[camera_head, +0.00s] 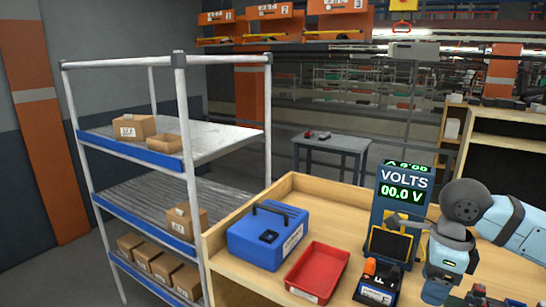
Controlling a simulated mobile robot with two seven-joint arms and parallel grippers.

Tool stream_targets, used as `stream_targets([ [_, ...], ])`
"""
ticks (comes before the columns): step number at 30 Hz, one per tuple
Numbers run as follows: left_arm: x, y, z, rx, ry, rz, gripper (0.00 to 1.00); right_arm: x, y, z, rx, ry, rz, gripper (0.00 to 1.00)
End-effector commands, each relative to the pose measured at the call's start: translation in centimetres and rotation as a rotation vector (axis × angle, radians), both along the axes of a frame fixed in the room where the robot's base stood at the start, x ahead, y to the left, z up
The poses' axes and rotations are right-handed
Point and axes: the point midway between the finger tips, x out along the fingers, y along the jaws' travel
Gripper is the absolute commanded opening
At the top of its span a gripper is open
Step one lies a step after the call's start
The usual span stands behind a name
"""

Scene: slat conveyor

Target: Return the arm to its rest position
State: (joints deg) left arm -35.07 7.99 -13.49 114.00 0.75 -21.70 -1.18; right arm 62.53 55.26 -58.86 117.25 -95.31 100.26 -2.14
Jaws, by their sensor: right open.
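My right arm comes in from the right over the wooden workbench (354,205), with a dark joint and light blue links. My left gripper and left arm are not in view.
On the bench stand a blue toolbox (266,235), a red tray (317,272) and a small black holder with orange-topped items (377,284). A metal shelf rack (180,115) with cardboard boxes stands left. A grey table (331,145) stands behind.

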Motion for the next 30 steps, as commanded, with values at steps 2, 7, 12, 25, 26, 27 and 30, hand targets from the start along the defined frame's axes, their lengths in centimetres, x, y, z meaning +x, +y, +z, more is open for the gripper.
stream_targets([
  [2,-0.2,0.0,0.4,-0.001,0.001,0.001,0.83,-0.9,2.8,-1.2,0.117,0.051,0.022,0.57],
  [7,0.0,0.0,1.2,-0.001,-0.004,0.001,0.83,-3.0,8.7,-2.8,0.398,0.167,0.031,0.57],
  [12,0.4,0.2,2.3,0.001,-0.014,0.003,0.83,-5.8,15.4,-3.0,0.773,0.341,-0.035,0.57],
  [25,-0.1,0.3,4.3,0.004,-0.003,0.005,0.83,-4.8,21.1,-1.3,1.778,0.916,-0.895,0.57],
  [26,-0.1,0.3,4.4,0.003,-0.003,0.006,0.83,-4.4,20.6,-1.9,1.824,0.954,-0.992,0.57],
  [27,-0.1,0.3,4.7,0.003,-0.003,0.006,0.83,-3.9,19.9,-3.0,1.877,1.001,-1.127,0.57],
  [30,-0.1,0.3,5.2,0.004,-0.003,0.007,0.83,-3.4,17.6,-6.9,1.969,1.112,-1.5,0.57],
])
